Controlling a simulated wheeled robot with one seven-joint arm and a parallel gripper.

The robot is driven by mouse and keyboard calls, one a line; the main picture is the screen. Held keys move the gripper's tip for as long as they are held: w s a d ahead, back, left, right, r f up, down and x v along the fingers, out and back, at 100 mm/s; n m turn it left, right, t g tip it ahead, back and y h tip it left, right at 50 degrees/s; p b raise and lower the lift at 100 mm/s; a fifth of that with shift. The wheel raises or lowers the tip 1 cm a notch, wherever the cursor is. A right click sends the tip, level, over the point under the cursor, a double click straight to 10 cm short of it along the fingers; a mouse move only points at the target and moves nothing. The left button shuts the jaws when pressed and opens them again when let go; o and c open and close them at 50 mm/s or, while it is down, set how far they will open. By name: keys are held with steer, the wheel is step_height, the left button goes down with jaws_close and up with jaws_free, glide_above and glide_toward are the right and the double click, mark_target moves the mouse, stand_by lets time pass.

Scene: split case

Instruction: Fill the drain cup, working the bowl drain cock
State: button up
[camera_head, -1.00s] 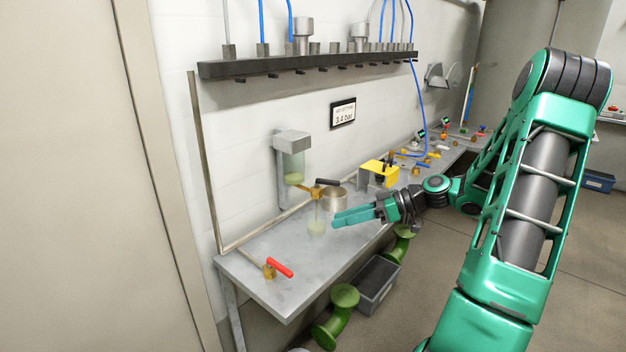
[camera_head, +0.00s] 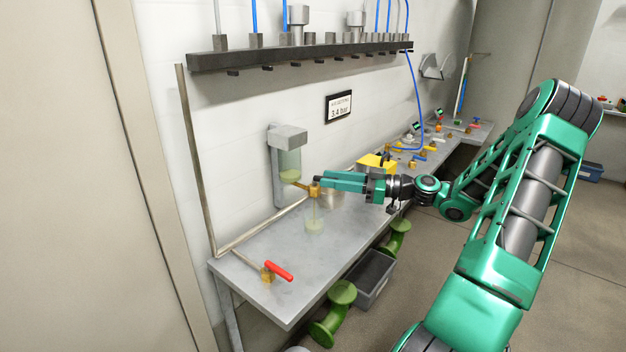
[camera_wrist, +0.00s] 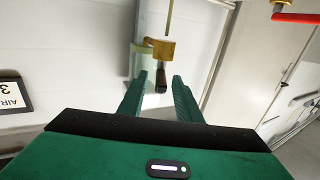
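The bowl (camera_head: 289,163) hangs on the wall, with yellow-green liquid low in it. Its brass drain cock (camera_head: 314,191) sticks out below; it also shows in the wrist view (camera_wrist: 161,48). The black cock handle (camera_wrist: 161,78) lies between my fingers in the wrist view, with a visible gap on each side. My gripper (camera_head: 319,181) is open at the cock, also seen in the wrist view (camera_wrist: 160,92). The clear drain cup (camera_head: 315,226) stands on the bench under the cock, with pale liquid low in it. A thin pale vertical line shows between cock and cup.
A red-handled valve (camera_head: 277,270) sits at the bench's near left. A dark manifold rail (camera_head: 300,58) runs above. The bench (camera_head: 262,239) is clear left of the cup.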

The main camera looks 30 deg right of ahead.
mark_target(316, 176)
steer(key=shift+x, duration=2.45)
jaws_close()
